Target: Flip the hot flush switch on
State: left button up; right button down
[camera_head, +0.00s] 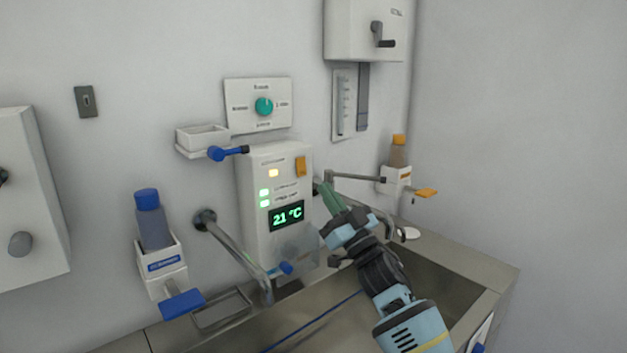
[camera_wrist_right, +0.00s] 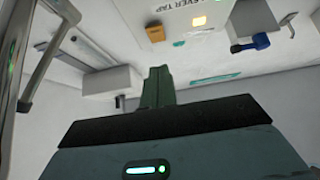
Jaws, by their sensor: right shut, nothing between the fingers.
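A white control box (camera_head: 262,235) hangs on the wall above the sink. An orange rocker switch (camera_head: 300,166) sits at its upper right, and I take it for the hot flush switch; its label is not legible. Beside it are a lit yellow lamp (camera_head: 273,173), green lamps and a 21 °C display (camera_head: 286,216). The switch also shows in the right wrist view (camera_wrist_right: 155,30), where its on or off position cannot be told. My right gripper (camera_head: 325,189) is shut and empty, its green fingertips just right of the box, below the switch and apart from it. My left gripper is out of view.
A metal sink (camera_head: 440,290) lies below. A spout (camera_head: 240,255) and a tap arm (camera_head: 355,178) project from the wall. Bottle dispensers stand left (camera_head: 152,220) and right (camera_head: 397,152). A dial panel (camera_head: 259,104) is above the box. The wall on the far right is clear.

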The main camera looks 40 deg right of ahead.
aim_at(302, 172)
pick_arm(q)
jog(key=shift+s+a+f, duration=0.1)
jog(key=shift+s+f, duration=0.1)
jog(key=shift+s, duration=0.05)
pick_arm(e)
jog(key=shift+w+a+r, duration=0.1)
jog(key=shift+w+r, duration=0.05)
jog(key=shift+w, duration=0.85)
jog(key=shift+w+a+r, duration=0.1)
jog(key=shift+w+r, duration=0.1)
jog(key=shift+w, duration=0.75)
jog(key=shift+w+a+r, duration=0.1)
jog(key=shift+w+r, duration=0.05)
jog(key=shift+w, duration=0.85)
